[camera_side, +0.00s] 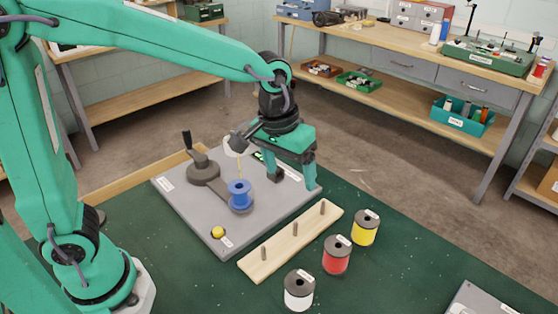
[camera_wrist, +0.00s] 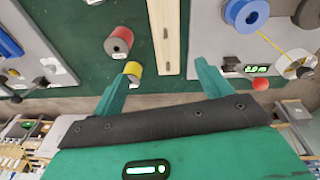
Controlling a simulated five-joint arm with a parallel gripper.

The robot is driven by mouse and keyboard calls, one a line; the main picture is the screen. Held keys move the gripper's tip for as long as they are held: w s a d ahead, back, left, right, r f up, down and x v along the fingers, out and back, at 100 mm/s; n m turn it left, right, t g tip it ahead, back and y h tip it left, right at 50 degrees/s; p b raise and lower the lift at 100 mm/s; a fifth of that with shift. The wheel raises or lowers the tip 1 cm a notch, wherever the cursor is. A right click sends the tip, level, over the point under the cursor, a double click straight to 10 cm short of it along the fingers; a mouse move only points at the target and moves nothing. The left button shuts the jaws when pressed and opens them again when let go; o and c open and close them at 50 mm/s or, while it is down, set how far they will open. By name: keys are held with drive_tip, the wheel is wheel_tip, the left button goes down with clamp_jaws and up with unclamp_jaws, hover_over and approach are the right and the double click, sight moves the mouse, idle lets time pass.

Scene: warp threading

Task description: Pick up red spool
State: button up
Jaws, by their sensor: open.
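The red spool (camera_side: 336,260) stands upright on the green mat, between the yellow spool (camera_side: 365,230) and the white spool (camera_side: 299,292). My gripper (camera_side: 292,180) is open and empty, pointing down above the far right part of the grey plate. It is up and behind the red spool in the side view. In the wrist view the red spool (camera_wrist: 121,42) lies up and left of the gap between my fingers (camera_wrist: 160,70). The yellow spool (camera_wrist: 133,70) shows near the tip of my left finger there.
A wooden strip (camera_side: 262,262) with three upright pegs lies between the spools and the grey plate (camera_side: 180,200). The plate carries a blue spool (camera_side: 240,188) with yellow thread, a crank (camera_side: 203,170) and a yellow button (camera_side: 218,233).

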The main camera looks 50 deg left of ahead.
drive_tip(key=g, duration=0.2)
hover_over(338, 247)
wheel_tip(338, 247, down, 10)
drive_tip(key=f, duration=0.1)
drive_tip(key=shift+n+y, duration=0.3)
drive_tip(key=shift+s+d+f, duration=0.1)
drive_tip(key=shift+s+f, duration=0.1)
drive_tip(key=shift+f, duration=1.65)
drive_tip(key=shift+s+d+f, duration=0.1)
drive_tip(key=shift+s+f, duration=0.1)
drive_tip(key=shift+f, duration=1.65)
drive_tip(key=c, duration=1.1)
drive_tip(key=shift+r, duration=0.2)
drive_tip(key=shift+r, duration=0.55)
drive_tip(key=r, duration=0.3)
drive_tip(key=shift+s+d+r, duration=0.1)
drive_tip(key=shift+s+d, duration=0.1)
drive_tip(key=s+d+r, duration=0.1)
drive_tip(key=s+r, duration=0.1)
drive_tip(key=s, duration=0.1)
drive_tip(key=s+d+r, duration=0.2)
drive_tip(key=s, duration=0.1)
drive_tip(key=s+d+r, duration=0.2)
drive_tip(key=s, duration=0.2)
drive_tip(key=shift+r, duration=0.2)
